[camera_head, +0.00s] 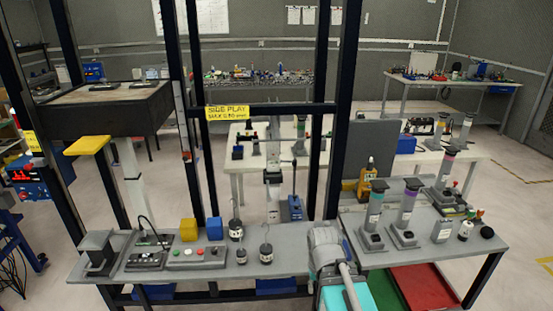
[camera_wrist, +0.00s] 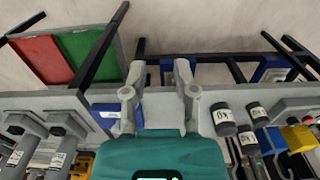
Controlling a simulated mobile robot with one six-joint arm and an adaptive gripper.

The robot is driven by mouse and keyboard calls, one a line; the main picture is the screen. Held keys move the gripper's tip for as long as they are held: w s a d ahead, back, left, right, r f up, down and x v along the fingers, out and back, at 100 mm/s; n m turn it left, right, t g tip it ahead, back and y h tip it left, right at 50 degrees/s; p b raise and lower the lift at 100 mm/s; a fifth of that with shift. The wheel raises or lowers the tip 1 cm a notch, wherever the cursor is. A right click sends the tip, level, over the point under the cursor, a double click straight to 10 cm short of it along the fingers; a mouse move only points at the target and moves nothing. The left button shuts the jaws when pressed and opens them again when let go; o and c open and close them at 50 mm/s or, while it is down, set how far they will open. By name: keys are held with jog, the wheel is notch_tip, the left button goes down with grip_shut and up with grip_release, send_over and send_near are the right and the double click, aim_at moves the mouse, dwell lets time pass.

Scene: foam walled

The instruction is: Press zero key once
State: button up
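No key marked zero can be made out in either view. A light grey box with small red and green buttons (camera_head: 198,256) lies on the grey bench left of centre in the head view. Left of it is a dark-fronted unit with small controls (camera_head: 147,260); its markings are too small to read. My gripper (camera_wrist: 159,70) shows in the wrist view with its two grey fingers apart and nothing between them. It hangs over the bench, apart from the button box. In the head view my arm stands at the bench's front, and the fingertips cannot be made out.
Upright cylinder stands (camera_head: 407,210) are at right. Red (camera_head: 424,285) and green panels are low at right.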

grip_shut()
dwell(1.1)
